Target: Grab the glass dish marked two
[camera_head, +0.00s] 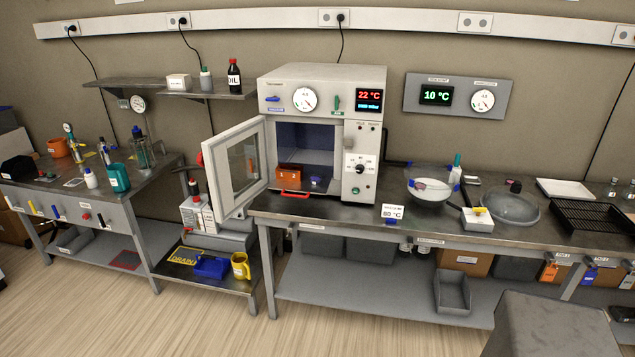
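An orange block-like item (289,177) stands at the left inside the open chamber of the oven (322,90). It carries small marks that look like 1 and 2. I cannot tell whether it is one piece, or whether glass dishes are part of it. A small blue item (316,182) lies to its right in the chamber. The oven door (236,165) is swung open to the left. No separate glass dish with a readable two shows elsewhere. My gripper is not in view.
A red handle-like piece (294,194) lies at the chamber's front edge. Floor (200,325) in front is partly clear.

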